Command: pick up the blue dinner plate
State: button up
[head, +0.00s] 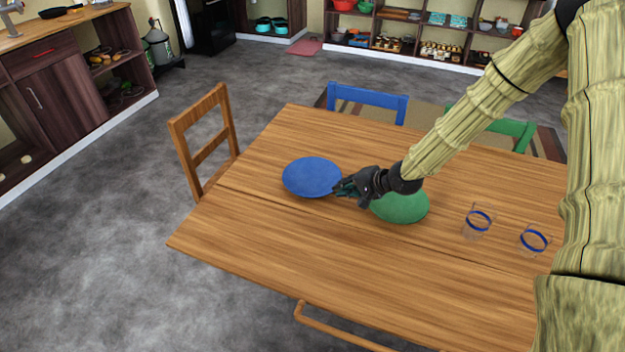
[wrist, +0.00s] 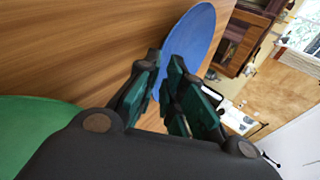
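The blue dinner plate (head: 312,177) is over the far left part of the wooden table in the head view. It also shows in the wrist view (wrist: 195,40), past my fingertips. My gripper (head: 341,189) is at the plate's right edge. In the wrist view my gripper (wrist: 163,72) has its two fingers close together, one on each side of the plate's near rim, and looks shut on it. The fingers hide the contact itself. I cannot tell whether the plate touches the table.
A green plate (head: 402,207) lies on the table (head: 290,250) just beneath my gripper, partly hidden by my arm. Two glasses with blue bands (head: 478,222) stand farther right. Chairs surround the table, one wooden (head: 205,135) at the left. The table's front left is clear.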

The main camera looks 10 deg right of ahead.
aim_at(326, 188)
jog(key=shift+w+d+p+x, duration=0.15)
jog(key=shift+p+x, duration=0.15)
jog(key=shift+x, duration=0.7)
jog(key=shift+w+d+p+x, duration=0.1)
jog(key=shift+d+p+x, duration=0.15)
jog(key=shift+x, duration=0.75)
jog(key=shift+w+a+f, duration=0.35)
jog(key=shift+w+f, duration=0.1)
jog(key=shift+c, duration=0.4)
grip_shut()
jog(key=shift+r, duration=0.15)
